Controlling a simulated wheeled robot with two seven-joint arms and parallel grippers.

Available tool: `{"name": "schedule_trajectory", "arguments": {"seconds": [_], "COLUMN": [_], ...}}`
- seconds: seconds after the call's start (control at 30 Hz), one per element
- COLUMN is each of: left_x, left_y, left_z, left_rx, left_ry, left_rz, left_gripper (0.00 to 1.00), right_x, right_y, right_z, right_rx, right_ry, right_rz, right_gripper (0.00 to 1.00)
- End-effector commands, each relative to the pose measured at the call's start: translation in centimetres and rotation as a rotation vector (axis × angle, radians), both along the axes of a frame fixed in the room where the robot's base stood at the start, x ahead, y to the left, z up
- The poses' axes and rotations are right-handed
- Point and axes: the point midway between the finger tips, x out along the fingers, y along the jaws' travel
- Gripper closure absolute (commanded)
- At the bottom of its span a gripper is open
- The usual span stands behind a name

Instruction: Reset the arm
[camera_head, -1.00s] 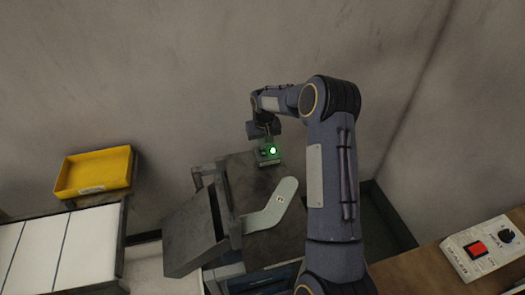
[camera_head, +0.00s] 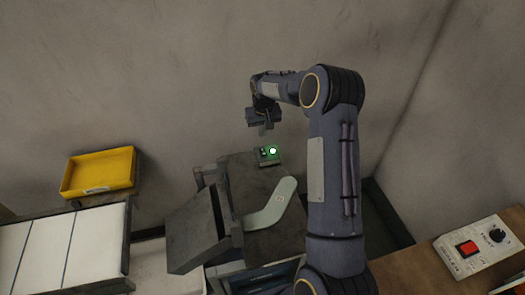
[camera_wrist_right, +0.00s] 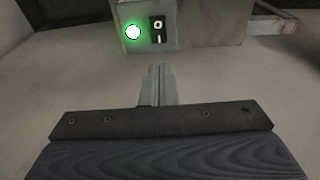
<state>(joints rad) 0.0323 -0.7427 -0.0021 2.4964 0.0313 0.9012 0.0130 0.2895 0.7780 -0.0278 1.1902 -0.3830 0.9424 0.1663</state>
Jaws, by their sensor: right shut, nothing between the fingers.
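My right arm (camera_head: 335,170) reaches up and over from the lower right in the head view. Its gripper (camera_head: 266,130) hangs in the air just above a small box with a glowing green button (camera_head: 272,151). In the right wrist view the gripper's fingers (camera_wrist_right: 157,85) are together with nothing between them. There the green button (camera_wrist_right: 133,32) and a black switch (camera_wrist_right: 157,29) on the box face show beyond the fingertips, apart from them. My left gripper is not in view.
A dark machine table (camera_head: 250,185) carries a pale green flat sock form (camera_head: 272,205) and a raised tilted plate (camera_head: 195,232). A yellow tray (camera_head: 98,173) and white panels (camera_head: 50,250) are at left. A control box (camera_head: 475,247) with a red button sits at lower right.

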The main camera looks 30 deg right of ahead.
Motion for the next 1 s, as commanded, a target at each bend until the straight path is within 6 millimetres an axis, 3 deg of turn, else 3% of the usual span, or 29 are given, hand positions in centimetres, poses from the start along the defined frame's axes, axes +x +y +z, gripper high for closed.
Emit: {"name": "schedule_trajectory", "arguments": {"seconds": [0.3,0.47,0.57,0.7,0.8,1.0], "left_x": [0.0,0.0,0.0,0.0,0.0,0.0], "left_y": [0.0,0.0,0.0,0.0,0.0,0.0], "left_z": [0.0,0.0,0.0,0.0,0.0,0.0], "left_rx": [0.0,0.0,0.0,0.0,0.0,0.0], "left_ry": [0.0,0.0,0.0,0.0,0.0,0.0], "left_rz": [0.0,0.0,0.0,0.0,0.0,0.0], "left_gripper": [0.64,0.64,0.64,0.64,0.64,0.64], "right_x": [0.0,-1.3,-3.7,-8.5,-12.3,-20.7], "right_y": [0.0,0.9,2.2,4.8,6.9,11.2], "right_z": [0.1,3.2,7.0,12.1,14.9,18.2], "right_rx": [0.001,0.017,0.044,0.092,0.125,0.194], "right_ry": [-0.001,-0.029,-0.063,-0.118,-0.158,-0.238], "right_rz": [0.0,0.008,0.019,0.042,0.061,0.101], "right_gripper": [1.0,1.0,1.0,1.0,1.0,1.0]}}
